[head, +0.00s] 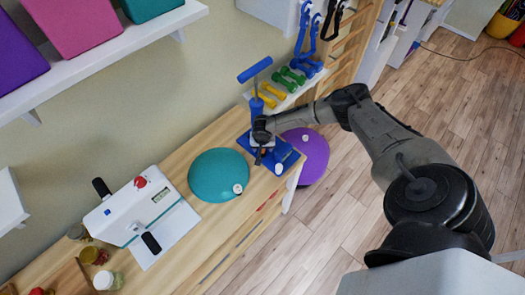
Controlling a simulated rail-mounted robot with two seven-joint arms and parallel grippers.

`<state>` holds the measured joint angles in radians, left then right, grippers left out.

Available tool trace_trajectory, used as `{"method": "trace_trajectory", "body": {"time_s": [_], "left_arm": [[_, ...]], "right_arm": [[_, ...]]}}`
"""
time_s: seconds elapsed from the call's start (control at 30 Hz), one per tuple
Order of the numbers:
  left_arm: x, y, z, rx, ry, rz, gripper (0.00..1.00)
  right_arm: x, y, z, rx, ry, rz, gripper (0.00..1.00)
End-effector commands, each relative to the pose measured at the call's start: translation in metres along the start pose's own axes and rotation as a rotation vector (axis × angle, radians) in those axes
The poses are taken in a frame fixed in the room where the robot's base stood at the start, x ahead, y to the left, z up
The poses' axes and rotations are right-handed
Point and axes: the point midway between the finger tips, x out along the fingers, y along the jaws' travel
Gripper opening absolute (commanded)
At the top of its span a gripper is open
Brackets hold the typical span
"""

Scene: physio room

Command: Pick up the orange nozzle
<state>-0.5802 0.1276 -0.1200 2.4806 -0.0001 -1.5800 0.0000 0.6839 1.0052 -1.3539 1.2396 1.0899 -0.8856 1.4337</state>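A small orange spot, which looks like the orange nozzle (264,151), shows at my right gripper, over the blue base of the pump. The nozzle is mostly hidden and too small to make out clearly. My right gripper (259,155) points down over the blue base (287,155), at the far right end of the wooden bench. Its fingers are small and dark, so I cannot tell whether they are open, shut or touching the nozzle. The blue pump (256,106) stands upright just behind the gripper, with its T-handle on top. My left gripper is not in view.
A teal ball (212,172) sits left of the pump base, and a purple ball (312,160) is to its right. A white device (140,215) and small jars (104,280) are on the bench (220,240). Coloured dumbbells (290,76) lie on a shelf behind.

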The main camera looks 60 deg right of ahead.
Motion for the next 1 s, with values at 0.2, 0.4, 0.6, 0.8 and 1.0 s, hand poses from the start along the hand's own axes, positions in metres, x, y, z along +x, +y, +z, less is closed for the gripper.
{"method": "trace_trajectory", "body": {"time_s": [0.2,0.4,0.6,0.8,1.0], "left_arm": [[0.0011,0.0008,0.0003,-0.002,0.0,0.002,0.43],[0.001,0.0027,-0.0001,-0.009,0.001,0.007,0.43],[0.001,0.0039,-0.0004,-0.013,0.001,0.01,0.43],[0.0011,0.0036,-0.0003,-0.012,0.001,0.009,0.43],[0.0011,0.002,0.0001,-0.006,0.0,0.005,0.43]], "right_arm": [[0.0075,-0.0004,-0.0003,0.0,0.001,-0.001,0.57],[0.0072,-0.0002,-0.0003,0.0,0.001,-0.001,0.52],[0.0072,-0.0001,-0.0003,0.0,0.001,-0.001,0.33],[0.0072,0.0,-0.0003,0.001,0.001,-0.001,0.14],[0.007,0.0,-0.0004,0.001,0.001,-0.001,0.06]]}}
